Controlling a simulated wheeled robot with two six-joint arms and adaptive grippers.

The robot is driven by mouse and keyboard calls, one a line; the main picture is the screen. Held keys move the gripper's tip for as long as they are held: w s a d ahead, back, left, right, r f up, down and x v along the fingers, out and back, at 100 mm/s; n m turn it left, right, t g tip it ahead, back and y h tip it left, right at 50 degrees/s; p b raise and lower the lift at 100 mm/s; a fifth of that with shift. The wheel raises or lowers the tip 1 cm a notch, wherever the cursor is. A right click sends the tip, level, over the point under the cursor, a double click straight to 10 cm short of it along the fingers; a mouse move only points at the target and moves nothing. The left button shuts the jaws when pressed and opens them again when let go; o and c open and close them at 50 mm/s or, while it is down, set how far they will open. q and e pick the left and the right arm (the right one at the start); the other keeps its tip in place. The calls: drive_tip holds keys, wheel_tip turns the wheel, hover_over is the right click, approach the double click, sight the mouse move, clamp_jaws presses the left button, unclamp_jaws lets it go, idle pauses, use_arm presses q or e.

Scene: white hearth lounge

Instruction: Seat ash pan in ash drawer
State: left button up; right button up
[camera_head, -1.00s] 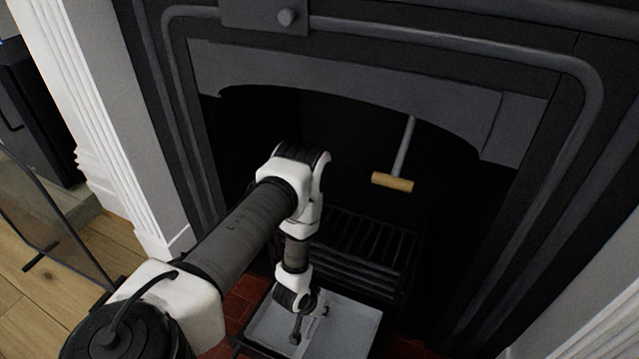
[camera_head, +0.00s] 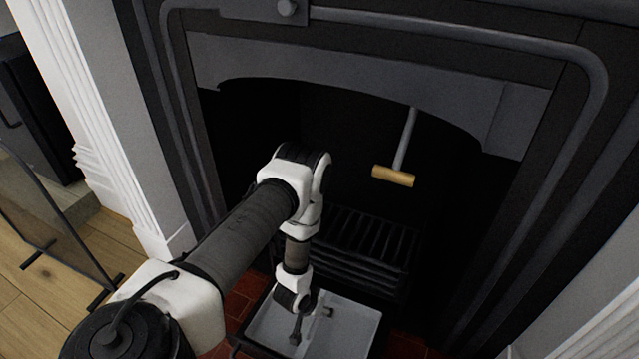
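A light grey ash pan (camera_head: 345,335) lies low at the bottom centre, in front of and below the black fire grate. A dark rim, which looks like the ash drawer (camera_head: 262,347), shows along its front left edge. My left gripper (camera_head: 296,338) reaches down over the pan at its left part. A small pale piece, perhaps the pan's handle (camera_head: 327,312), shows beside the gripper. The fingers are small and dark, so I cannot tell whether they are open or shut. My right gripper is not in view.
The black grate (camera_head: 365,250) stands inside the dark fireplace opening. A rod with a wooden handle (camera_head: 393,176) hangs from above it. Red tiles (camera_head: 245,290) lie left of the pan. A white pillar (camera_head: 110,130) and a glass screen (camera_head: 50,225) stand at the left.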

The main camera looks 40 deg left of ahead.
use_arm(q)
drive_tip(key=v, duration=1.2)
idle(0.4)
